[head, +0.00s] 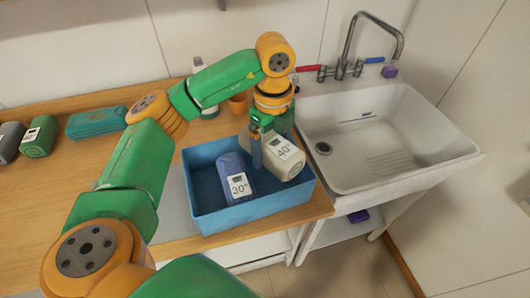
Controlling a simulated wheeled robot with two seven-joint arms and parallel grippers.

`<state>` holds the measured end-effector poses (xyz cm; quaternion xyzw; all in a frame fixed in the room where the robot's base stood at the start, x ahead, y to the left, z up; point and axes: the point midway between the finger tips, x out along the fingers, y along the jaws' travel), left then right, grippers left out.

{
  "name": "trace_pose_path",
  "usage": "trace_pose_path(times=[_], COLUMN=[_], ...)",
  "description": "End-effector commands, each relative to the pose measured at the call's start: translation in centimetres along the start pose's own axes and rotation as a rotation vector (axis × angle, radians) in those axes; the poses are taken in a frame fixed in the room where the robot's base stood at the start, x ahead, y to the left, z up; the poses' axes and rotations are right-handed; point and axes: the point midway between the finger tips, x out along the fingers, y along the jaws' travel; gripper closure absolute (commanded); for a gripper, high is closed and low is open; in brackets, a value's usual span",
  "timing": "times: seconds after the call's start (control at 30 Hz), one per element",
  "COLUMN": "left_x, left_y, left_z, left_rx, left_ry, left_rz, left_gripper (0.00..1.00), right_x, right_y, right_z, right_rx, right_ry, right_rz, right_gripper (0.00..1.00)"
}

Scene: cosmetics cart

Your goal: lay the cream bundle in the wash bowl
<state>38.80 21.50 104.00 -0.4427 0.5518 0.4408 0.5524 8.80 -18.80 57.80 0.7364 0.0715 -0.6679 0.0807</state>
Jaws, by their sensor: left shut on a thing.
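The cream bundle (280,159), a rolled cloth with a white 40° label, is held in my left gripper (264,150). The gripper points down with its jaws shut on the bundle. The blue rectangular wash bowl (250,215) stands on the wooden counter, left of the sink. The cream bundle is over the right half of the bowl; I cannot tell whether it touches the bottom. A dark blue bundle (236,174) with a 30° label lies inside the bowl on the left. Part of the bowl's back wall is hidden by my arm and the bundle. My right gripper is out of view.
A white sink (350,185) with a tap (372,30) is at the right. At the left of the counter (60,190) lie a teal folded cloth (97,122), a green roll (39,136) and a grey roll (9,141). An orange cup (238,104) stands behind the bowl.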

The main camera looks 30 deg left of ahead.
Motion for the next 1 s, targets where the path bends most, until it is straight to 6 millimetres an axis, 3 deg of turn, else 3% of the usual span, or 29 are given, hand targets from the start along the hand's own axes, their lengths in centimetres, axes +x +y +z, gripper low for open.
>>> trace_pose_path(times=[0.13, 0.3, 0.57, 0.6, 0.63, 0.87, 1.0], left_x=[1.2, 3.9, 4.4, 4.5, 4.4, 4.3, 3.1], left_y=[0.5, 0.4, 0.3, 0.3, 0.3, 0.3, 0.2], left_z=[1.2, 1.1, 1.0, 1.0, 1.0, 1.0, 1.0], left_rx=[-0.002, 0.0, 0.001, 0.001, 0.001, 0.001, 0.0], left_ry=[-0.002, -0.001, 0.0, 0.0, 0.0, 0.0, 0.0], left_rz=[0.003, 0.002, -0.002, -0.001, -0.001, -0.001, -0.005], left_gripper=[0.55, 0.55, 0.55, 0.07, 0.0, 0.0, 0.0], right_x=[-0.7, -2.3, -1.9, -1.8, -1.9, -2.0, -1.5], right_y=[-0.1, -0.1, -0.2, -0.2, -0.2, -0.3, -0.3], right_z=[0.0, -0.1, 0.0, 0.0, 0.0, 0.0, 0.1], right_rx=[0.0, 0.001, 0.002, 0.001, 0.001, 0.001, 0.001], right_ry=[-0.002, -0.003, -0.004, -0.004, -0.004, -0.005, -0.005], right_rz=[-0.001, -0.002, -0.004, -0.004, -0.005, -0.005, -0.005], right_gripper=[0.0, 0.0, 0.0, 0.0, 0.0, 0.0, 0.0])
